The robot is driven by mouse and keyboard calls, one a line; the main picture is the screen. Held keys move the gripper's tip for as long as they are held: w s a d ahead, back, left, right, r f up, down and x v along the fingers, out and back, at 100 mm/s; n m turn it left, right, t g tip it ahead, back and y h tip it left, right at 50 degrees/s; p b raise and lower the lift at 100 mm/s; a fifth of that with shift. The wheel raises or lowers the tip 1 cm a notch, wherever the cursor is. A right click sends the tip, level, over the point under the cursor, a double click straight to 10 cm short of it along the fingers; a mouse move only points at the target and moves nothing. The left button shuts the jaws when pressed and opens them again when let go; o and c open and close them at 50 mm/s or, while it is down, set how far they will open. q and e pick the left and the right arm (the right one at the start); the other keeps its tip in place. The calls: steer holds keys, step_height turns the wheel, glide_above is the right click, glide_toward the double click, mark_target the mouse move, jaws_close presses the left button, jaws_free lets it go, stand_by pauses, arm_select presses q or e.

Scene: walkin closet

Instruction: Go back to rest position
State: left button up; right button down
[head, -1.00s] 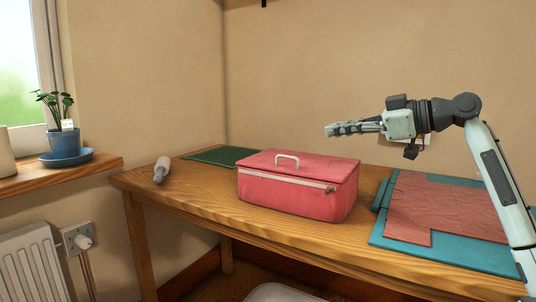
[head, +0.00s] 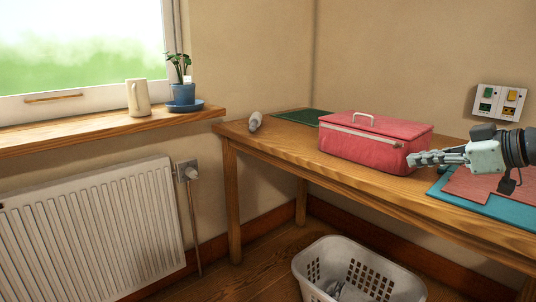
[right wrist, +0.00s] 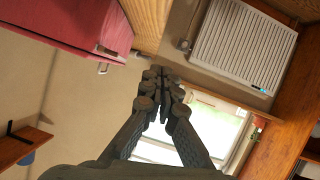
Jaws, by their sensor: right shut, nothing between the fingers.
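My right gripper (head: 426,159) comes in from the right edge of the head view. Its fingers are together and empty, pointing left, and overlap the right end of the red box in the picture. It also shows in the right wrist view (right wrist: 160,78) with its fingertips together. The red box (head: 365,145) has a closed lid and a white handle and stands on the wooden table (head: 290,150); part of it shows at upper left in the right wrist view (right wrist: 75,25). My left gripper is in neither view.
A white laundry basket (head: 320,285) stands on the floor before the table. A radiator (head: 90,235) is at left under the sill (head: 90,133), which holds a jug (head: 138,98) and a potted plant (head: 183,93). A teal mat (head: 480,203) lies at the table's right.

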steer(key=s+a+f+m+g+h, duration=0.15)
steer(key=s+f, duration=0.25)
steer(key=f, duration=0.5)
steer(key=s+a+f+m+g+h, duration=0.1)
steer(key=s+a+f, duration=0.25)
steer(key=f, duration=0.65)
steer(key=s+a+f+m+g+h, duration=0.15)
steer(key=s+f, duration=0.25)
steer(key=f, duration=0.5)
steer(key=s+f+m+g+h, duration=0.1)
steer(key=s+f+m+h, duration=0.2)
steer(key=s, duration=0.7)
steer(key=s+f+h, duration=0.2)
steer(key=s+f, duration=0.3)
steer(key=s, duration=0.5)
arm_select(q)
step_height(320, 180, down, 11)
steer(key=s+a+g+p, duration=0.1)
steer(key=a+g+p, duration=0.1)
steer(key=p, duration=0.3)
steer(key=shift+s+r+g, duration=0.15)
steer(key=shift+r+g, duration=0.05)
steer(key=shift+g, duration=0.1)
arm_select(e)
step_height(320, 180, down, 11)
steer(key=d+g, duration=0.1)
steer(key=g, duration=0.1)
steer(key=shift+s+d+m+g, duration=0.3)
steer(key=shift+g, duration=0.1)
